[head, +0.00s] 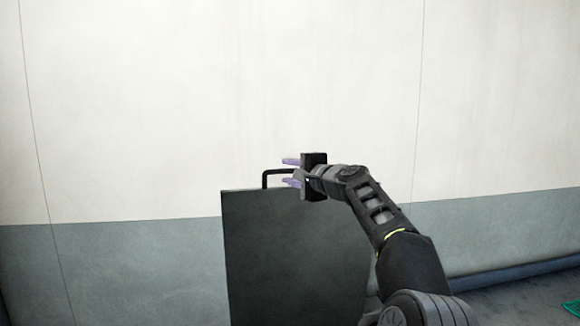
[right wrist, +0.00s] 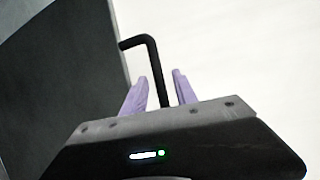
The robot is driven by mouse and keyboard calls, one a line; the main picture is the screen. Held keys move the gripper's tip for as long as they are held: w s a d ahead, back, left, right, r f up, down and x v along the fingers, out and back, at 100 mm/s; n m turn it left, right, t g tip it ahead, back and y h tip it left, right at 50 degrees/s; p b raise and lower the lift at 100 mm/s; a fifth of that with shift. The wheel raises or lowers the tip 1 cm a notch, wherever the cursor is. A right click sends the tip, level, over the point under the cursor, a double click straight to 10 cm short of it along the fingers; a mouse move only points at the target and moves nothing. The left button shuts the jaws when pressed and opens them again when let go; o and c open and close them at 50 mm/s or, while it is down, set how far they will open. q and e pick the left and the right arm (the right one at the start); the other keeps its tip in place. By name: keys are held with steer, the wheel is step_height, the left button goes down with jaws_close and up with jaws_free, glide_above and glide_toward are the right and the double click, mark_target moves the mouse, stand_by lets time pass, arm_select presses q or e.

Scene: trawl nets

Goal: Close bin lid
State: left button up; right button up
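The bin lid (head: 285,255) is a dark grey panel that stands raised in the lower middle of the head view. It also shows at the left of the right wrist view (right wrist: 70,70). A black bar handle (head: 265,177) stands out from its top edge. My right gripper (head: 285,171) is at this handle, its purple fingers pointing left. In the right wrist view, the handle bar (right wrist: 152,60) passes between the two open fingers (right wrist: 160,76), nearer the left one, with a gap to the right one. My left gripper is not in view. The bin's body is not clearly visible.
A wall (head: 150,110), white above and grey-blue below, stands behind the lid. The space above and to the left of the lid is clear. Dark floor (head: 510,290) shows at the lower right, with a small green thing (head: 572,309) at the edge.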

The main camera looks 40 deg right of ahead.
steer(key=shift+w, duration=0.1)
steer(key=shift+c, duration=0.5)
jaws_close()
stand_by(0.9)
